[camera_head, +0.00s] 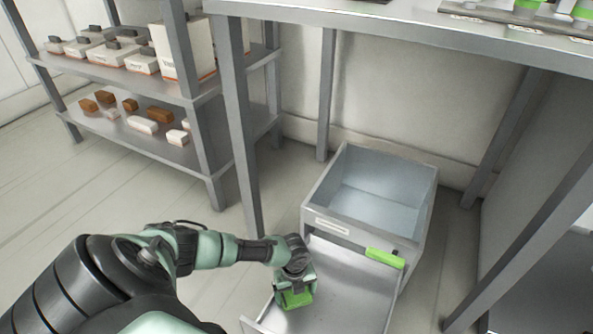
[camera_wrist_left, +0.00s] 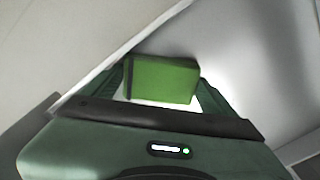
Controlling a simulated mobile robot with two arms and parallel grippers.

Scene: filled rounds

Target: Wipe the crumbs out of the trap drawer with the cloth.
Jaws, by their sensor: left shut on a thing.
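The trap drawer (camera_head: 345,308) is a shallow grey metal tray pulled out at the bottom of a grey open-topped box under the table. My left gripper (camera_head: 296,291) is over the left part of the drawer, pointing down, shut on the green cloth (camera_head: 297,300). The cloth shows as a folded green block between the fingers in the left wrist view (camera_wrist_left: 163,80). It is at or close to the drawer floor; I cannot tell whether it touches. I make out no crumbs on the visible drawer floor. My right gripper is not in view.
A shelf rack (camera_head: 130,88) with boxes and brown blocks is at left. The floor between is clear.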

